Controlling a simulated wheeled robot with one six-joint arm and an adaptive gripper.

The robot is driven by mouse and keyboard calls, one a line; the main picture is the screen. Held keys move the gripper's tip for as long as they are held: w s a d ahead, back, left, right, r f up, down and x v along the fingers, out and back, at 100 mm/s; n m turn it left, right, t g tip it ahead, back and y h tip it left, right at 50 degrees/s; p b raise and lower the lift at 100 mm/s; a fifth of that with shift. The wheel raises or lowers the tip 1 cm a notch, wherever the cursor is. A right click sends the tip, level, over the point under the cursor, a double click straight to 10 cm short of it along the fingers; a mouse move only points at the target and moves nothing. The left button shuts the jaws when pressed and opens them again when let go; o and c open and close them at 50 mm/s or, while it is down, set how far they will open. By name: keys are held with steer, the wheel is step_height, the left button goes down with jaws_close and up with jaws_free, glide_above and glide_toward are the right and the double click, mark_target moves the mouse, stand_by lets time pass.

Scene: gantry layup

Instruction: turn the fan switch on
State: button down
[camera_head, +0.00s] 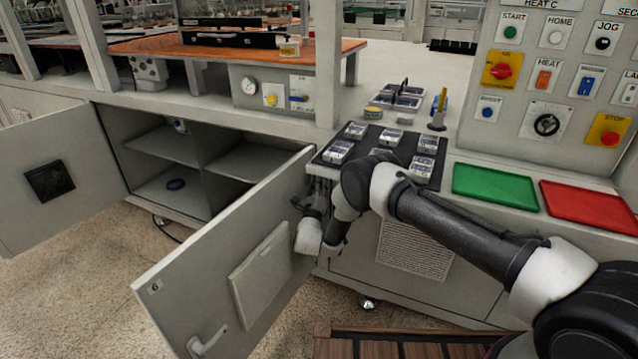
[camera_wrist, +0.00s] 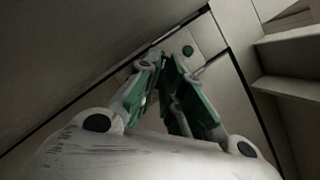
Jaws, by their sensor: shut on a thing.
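In the head view my gripper (camera_head: 311,201) is low at the cabinet front, between the open right door and the table corner. It is partly hidden there. No control labelled fan can be read in the head view.
The open right cabinet door (camera_head: 185,292) stands close left of my gripper. The left door (camera_head: 45,180) is open too. A black mat (camera_head: 322,157) with several small packs lies above. Green (camera_head: 495,186) and red (camera_head: 588,210) trays and a button panel (camera_head: 520,82) are right.

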steer(key=shift+w+a+r+m+h, duration=0.1)
steer(key=shift+m+h, duration=0.7)
steer(key=shift+m, duration=0.75)
steer(key=shift+w+a+r+m+h, duration=0.15)
steer(key=shift+m+h, duration=0.65)
steer(key=shift+m, duration=0.7)
steer(key=shift+w+d+m+h, duration=0.1)
steer(key=shift+m+h, duration=0.7)
steer(key=shift+m, duration=0.75)
steer(key=shift+r, duration=0.1)
steer(key=c, duration=1.5)
jaws_free()
steer(key=shift+w, duration=0.15)
steer(key=shift+c, duration=0.2)
steer(key=shift+s+a+f, duration=0.1)
steer(key=shift+s+f, duration=0.1)
steer(key=shift+f, duration=0.1)
steer(key=v, duration=1.2)
